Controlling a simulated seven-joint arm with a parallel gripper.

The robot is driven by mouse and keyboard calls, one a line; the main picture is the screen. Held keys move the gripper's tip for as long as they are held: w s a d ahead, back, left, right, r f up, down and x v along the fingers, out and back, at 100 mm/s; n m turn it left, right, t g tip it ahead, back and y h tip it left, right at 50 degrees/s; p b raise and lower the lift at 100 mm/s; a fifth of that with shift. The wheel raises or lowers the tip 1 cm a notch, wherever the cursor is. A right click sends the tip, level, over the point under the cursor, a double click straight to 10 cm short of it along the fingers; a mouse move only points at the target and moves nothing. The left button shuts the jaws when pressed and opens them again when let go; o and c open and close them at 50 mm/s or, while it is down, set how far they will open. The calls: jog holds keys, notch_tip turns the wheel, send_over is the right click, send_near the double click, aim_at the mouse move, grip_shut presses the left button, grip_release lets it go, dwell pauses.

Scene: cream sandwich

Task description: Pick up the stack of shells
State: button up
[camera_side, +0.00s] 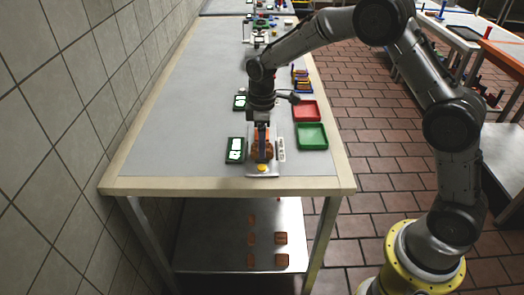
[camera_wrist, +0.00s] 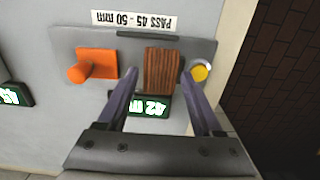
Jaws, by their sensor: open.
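The stack of shells is a brown ribbed block (camera_wrist: 162,68) on a grey metal plate (camera_wrist: 205,48) in the wrist view. My gripper (camera_wrist: 160,74) is open, with one finger on each side of the stack's near part. I cannot tell whether either finger touches it. In the side view my gripper (camera_side: 262,158) points down over the plate near the table's front end, and brown shows around the fingers. An orange block with a round knob (camera_wrist: 94,66) is left of the stack in the wrist view. A yellow button (camera_wrist: 200,72) is right of it.
A label (camera_wrist: 135,20) reads PASS 45 - 50 mm. In the side view, a green tray (camera_side: 312,136) and a red tray (camera_side: 306,111) lie right of my gripper. The table's left side is clear.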

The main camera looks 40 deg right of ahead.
jog(key=shift+f, duration=0.45)
grip_shut()
